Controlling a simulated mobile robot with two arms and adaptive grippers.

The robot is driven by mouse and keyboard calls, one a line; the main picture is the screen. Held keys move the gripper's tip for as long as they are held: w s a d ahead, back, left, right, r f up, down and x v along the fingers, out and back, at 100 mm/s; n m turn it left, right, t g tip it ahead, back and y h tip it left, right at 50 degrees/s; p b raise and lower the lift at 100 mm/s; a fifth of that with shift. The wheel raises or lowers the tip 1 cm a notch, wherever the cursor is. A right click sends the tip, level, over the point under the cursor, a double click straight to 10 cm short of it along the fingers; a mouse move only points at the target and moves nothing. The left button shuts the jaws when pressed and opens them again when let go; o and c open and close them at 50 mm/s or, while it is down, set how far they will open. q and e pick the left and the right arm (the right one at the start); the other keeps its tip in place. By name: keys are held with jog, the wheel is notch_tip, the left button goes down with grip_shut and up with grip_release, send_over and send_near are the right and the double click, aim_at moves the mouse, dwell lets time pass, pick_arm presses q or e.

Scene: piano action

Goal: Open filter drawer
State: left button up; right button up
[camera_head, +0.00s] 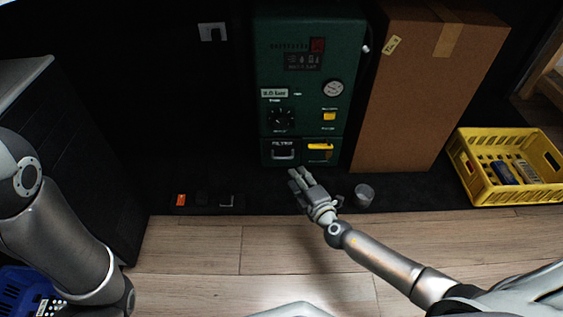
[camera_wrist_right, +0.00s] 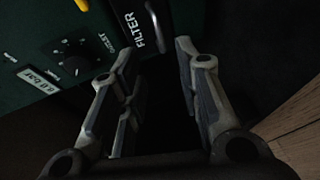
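The filter drawer (camera_head: 284,144) is at the lower left of the green machine's front and looks shut. It has a dark face, a white FILTER label and a pale bar handle. In the right wrist view, the drawer (camera_wrist_right: 128,14) is at the top, its handle (camera_wrist_right: 156,27) beside the label. My right gripper (camera_head: 296,175) is just below and in front of the drawer. In the wrist view its fingers (camera_wrist_right: 155,50) are spread with nothing between them, and the handle lies beyond the tips. My left arm shows at the left, but its gripper is out of view.
A drawer with a yellow handle (camera_head: 320,147) is right of the filter drawer. A cardboard box (camera_head: 420,100) stands right of the machine, with a yellow crate (camera_head: 515,192) beyond. A small clear container (camera_head: 364,194) sits right of my right gripper. Small items lie at left.

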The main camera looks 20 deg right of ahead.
jog(key=b, duration=0.4)
send_near(273, 145)
jog(key=w+d+f, duration=0.1)
jog(key=w+f, duration=0.3)
jog(key=shift+f, duration=0.15)
grip_shut()
